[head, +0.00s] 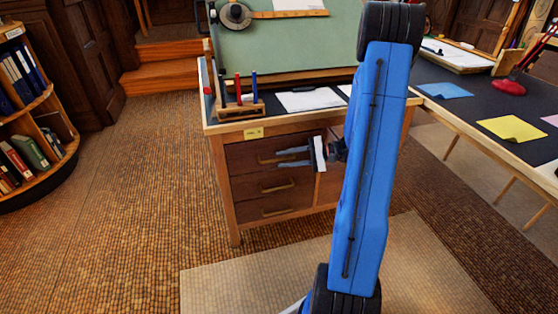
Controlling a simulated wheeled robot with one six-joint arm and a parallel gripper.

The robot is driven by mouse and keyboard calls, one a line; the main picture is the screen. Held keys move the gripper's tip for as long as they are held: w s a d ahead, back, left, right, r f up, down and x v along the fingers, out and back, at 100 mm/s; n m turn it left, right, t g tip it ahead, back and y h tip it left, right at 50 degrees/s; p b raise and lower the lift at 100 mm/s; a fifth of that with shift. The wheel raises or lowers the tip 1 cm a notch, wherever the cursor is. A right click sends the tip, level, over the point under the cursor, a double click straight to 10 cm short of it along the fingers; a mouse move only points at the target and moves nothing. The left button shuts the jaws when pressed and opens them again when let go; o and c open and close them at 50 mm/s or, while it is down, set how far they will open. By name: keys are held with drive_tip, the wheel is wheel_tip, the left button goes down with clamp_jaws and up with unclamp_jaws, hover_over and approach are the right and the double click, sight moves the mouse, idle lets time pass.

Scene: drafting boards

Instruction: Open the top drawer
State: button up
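The desk's left side has a stack of brown wooden drawers. The top drawer (243,153) looks shut, flush with those below, and its brass handle (265,161) partly shows. My gripper (280,158) is in front of the right part of this drawer, with its fingers pointing left. The two grey fingers are apart, one above the other, with nothing seen held between them. The fingertips overlap the handle's right end in the picture. I cannot tell whether they touch it or stand in front of it. The fingers hide the handle's right part.
Two lower drawers have handles, the middle handle (278,187) and the bottom handle (277,212). A wooden pen rack (240,110) and paper (308,99) lie on the desk. A long dark table (500,105) stands right, a bookshelf (70,165) left. The floor before the drawers is clear.

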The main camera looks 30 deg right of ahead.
drive_tip(key=shift+x, duration=1.3)
clamp_jaws()
drive_tip(key=shift+s, duration=0.1)
